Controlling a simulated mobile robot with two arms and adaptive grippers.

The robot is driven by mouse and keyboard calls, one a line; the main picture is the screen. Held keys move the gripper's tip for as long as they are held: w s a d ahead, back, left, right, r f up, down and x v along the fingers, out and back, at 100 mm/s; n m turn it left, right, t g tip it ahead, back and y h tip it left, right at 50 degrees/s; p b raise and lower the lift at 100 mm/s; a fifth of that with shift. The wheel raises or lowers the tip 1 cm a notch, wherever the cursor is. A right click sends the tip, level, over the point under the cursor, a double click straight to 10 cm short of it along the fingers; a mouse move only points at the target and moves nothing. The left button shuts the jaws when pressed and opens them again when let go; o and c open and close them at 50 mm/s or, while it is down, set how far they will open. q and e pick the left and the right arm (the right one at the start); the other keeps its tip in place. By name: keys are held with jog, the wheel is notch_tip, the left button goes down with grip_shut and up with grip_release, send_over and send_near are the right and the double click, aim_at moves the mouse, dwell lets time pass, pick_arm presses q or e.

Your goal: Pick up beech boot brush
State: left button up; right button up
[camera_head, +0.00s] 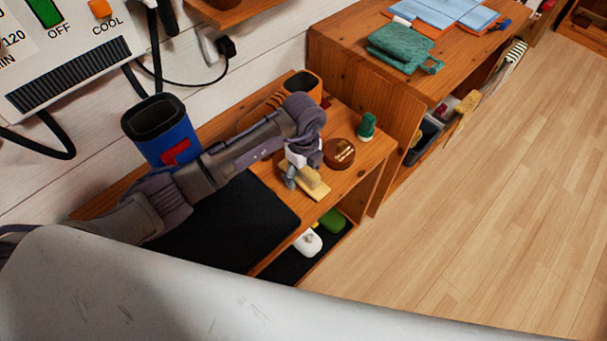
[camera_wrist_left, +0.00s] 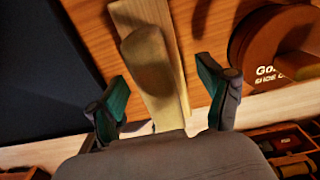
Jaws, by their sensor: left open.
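The beech boot brush (camera_head: 317,189) lies on the wooden bench top (camera_head: 345,182), near its front edge. My right gripper is not in view.
A round brown shoe-cream tin (camera_head: 340,153) lies close beside the brush. A green item (camera_head: 367,125) stands beyond it. A black mat (camera_head: 225,230) covers the bench's left part. A blue holder (camera_head: 158,130) stands at the back left. A shelf below holds several items.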

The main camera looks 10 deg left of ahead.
pick_arm(q)
jog(key=shift+c, duration=0.3)
jog(key=c, duration=1.2)
jog(key=shift+c, duration=0.2)
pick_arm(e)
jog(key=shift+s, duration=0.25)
pick_arm(q)
jog(key=shift+r, duration=0.15)
notch_tip(320, 180, up, 4)
jog(key=shift+w, duration=0.1)
jog(key=d+r+b, duration=0.1)
jog(key=d+r, duration=0.6)
jog(key=d, duration=0.4)
jog(key=shift+w+d+b, duration=0.35)
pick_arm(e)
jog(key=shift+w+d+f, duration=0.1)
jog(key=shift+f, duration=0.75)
